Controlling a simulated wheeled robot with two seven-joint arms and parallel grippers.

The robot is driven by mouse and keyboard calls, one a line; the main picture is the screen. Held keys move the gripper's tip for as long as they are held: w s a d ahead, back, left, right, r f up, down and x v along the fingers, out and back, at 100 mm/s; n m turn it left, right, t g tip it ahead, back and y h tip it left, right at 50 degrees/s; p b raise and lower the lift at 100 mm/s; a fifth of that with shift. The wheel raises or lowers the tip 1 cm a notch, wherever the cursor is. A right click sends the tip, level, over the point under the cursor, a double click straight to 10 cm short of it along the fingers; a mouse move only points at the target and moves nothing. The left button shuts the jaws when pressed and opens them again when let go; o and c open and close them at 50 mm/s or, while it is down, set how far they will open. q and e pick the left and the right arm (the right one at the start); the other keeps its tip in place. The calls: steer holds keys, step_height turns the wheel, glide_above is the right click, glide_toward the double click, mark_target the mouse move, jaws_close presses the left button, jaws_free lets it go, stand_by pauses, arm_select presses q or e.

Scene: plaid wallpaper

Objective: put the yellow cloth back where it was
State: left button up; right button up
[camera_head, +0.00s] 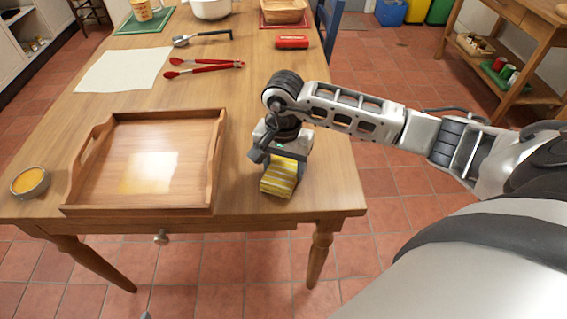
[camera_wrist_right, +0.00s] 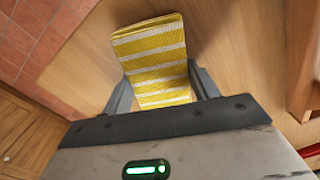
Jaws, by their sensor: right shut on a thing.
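The yellow cloth (camera_head: 279,178) is folded, with white stripes, at the front right part of the wooden table. It also shows in the right wrist view (camera_wrist_right: 155,60), between the two fingers. My right gripper (camera_head: 284,160) is shut on the cloth and points down at the table. I cannot tell whether the cloth touches the table top. My left gripper is not in view.
A wooden tray (camera_head: 108,198) with a pale yellowish patch inside stands left of the cloth. A small bowl of orange stuff (camera_head: 30,183) is at the left edge. Table (camera_head: 240,205) is bare around the cloth.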

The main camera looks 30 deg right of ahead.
mark_target(283, 167)
steer(key=shift+f, duration=0.15)
steer(key=o, duration=0.9)
steer(key=shift+r, duration=0.6)
step_height(283, 167, up, 11)
steer(key=shift+r, duration=0.1)
